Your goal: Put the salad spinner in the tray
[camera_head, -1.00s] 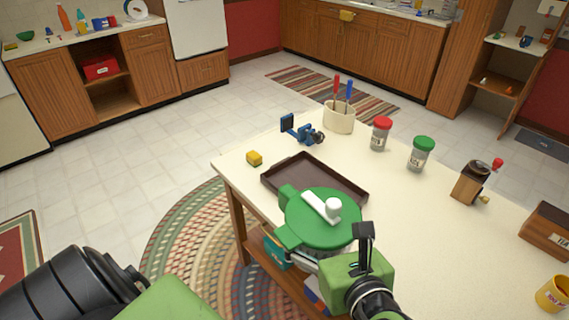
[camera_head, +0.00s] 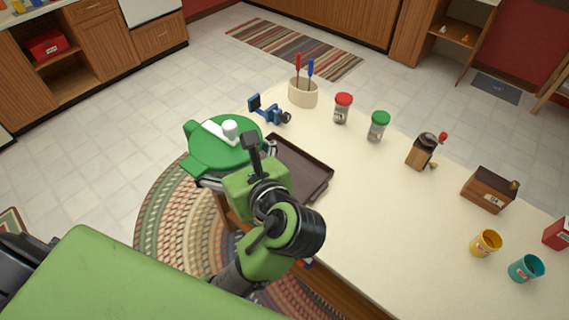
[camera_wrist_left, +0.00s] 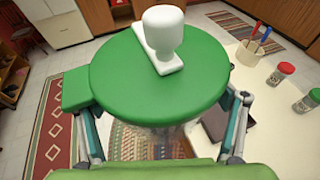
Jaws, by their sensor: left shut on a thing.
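The salad spinner (camera_head: 217,150) has a round green lid with a white knob. My left gripper (camera_head: 236,163) is shut on it, with one finger on each side, and holds it raised near the table's left edge. In the left wrist view, the spinner (camera_wrist_left: 155,85) fills the middle between the fingers of the gripper (camera_wrist_left: 160,132). The dark brown tray (camera_head: 318,182) lies on the table just right of the spinner, partly hidden by my wrist. A dark piece of the tray (camera_wrist_left: 214,124) shows behind the right finger. My right gripper is out of view.
Behind the tray stand a blue device (camera_head: 268,110), a utensil crock (camera_head: 303,93) and two jars, red-lidded (camera_head: 342,108) and green-lidded (camera_head: 378,127). A grinder (camera_head: 424,150), wooden box (camera_head: 488,190) and two cups stand farther right. The table (camera_head: 375,215) right of the tray is clear.

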